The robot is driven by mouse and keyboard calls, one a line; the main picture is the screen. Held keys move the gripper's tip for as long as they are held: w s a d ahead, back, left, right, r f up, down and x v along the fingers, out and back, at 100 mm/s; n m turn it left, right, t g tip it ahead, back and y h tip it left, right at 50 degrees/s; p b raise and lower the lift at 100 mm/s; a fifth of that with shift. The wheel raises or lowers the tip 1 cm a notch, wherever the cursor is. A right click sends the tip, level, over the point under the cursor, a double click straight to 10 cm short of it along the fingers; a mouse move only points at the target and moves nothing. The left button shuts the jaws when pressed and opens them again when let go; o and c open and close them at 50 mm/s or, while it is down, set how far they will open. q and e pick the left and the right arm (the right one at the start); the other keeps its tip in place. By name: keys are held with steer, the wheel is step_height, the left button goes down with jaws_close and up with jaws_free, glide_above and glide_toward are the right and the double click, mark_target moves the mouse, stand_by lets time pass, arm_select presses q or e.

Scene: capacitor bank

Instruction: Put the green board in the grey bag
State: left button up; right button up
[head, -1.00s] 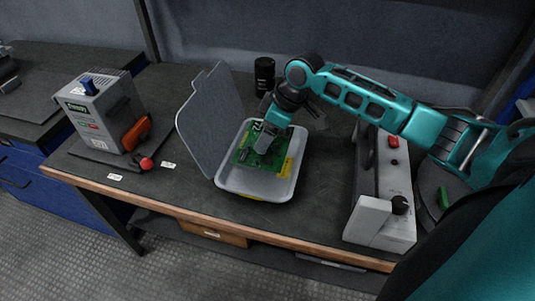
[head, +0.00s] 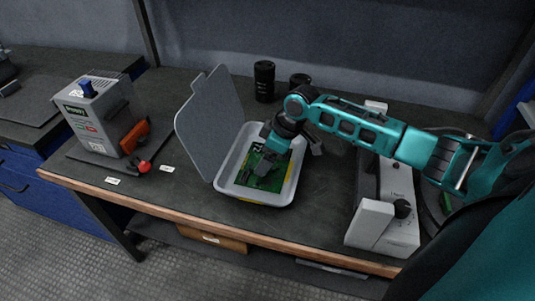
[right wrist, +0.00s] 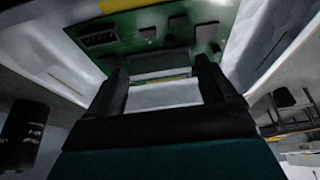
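The green board (head: 260,176) is inside an open grey case (head: 228,190), the only thing here that fits the grey bag. It looks like a rigid tray with its lid (head: 209,120) raised on the left. My right gripper (head: 265,165) reaches down over the board. In the right wrist view its two fingers (right wrist: 163,75) stand apart at the board (right wrist: 150,30), with a pale block between their tips. I cannot tell whether they grip it. The arm hides part of the board. My left gripper is not in view.
A grey device (head: 95,115) with an orange part stands at the left of the bench. Black cylinders (head: 264,80) stand behind the case. A grey and white device (head: 385,215) stands at the right. Bare bench (head: 325,185) lies between it and the case.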

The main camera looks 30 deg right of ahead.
steer(key=shift+o, duration=1.2)
steer(key=shift+r, duration=0.1)
arm_select(q)
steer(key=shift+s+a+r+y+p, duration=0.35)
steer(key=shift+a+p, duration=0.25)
steer(key=shift+p, duration=0.6)
arm_select(e)
steer(key=v, duration=1.2)
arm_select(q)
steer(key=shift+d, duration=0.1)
